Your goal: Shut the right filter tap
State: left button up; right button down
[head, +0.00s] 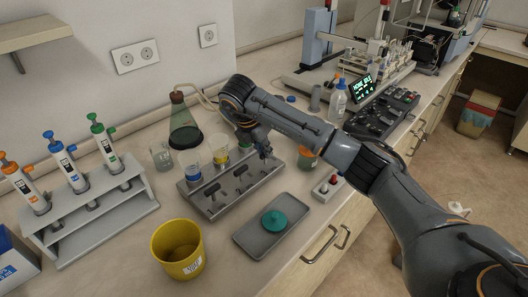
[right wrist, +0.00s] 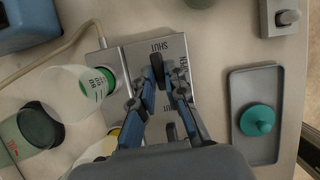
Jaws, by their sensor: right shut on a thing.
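The grey filter manifold (head: 212,208) stands on the bench with several black taps on its front. The right filter tap (right wrist: 157,67) shows in the right wrist view as a black lever; its upper end points toward the printed SHUT marking. My right gripper (head: 264,151) is at the right end of the manifold in the head view. In the right wrist view its blue-grey fingers (right wrist: 164,84) are shut on this tap's lever. The arm covers much of this end in the head view. My left gripper is not in view.
Filter cups with blue (head: 192,171) and yellow (head: 219,156) bands stand on the manifold, and a green-banded one (right wrist: 95,85) shows at the wrist. A flask (head: 184,125) stands behind. A grey tray (head: 253,238) with a teal lid (head: 274,221) and a yellow bin (head: 178,250) are in front.

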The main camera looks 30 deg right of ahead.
jog(key=shift+w+r+m, duration=0.1)
jog(key=shift+m, duration=0.5)
jog(key=c, duration=1.4)
grip_release()
jog(key=shift+o, duration=0.2)
jog(key=v, duration=1.2)
jog(key=shift+w, duration=0.15)
notch_tip(320, 180, up, 8)
jog(key=p, duration=0.6)
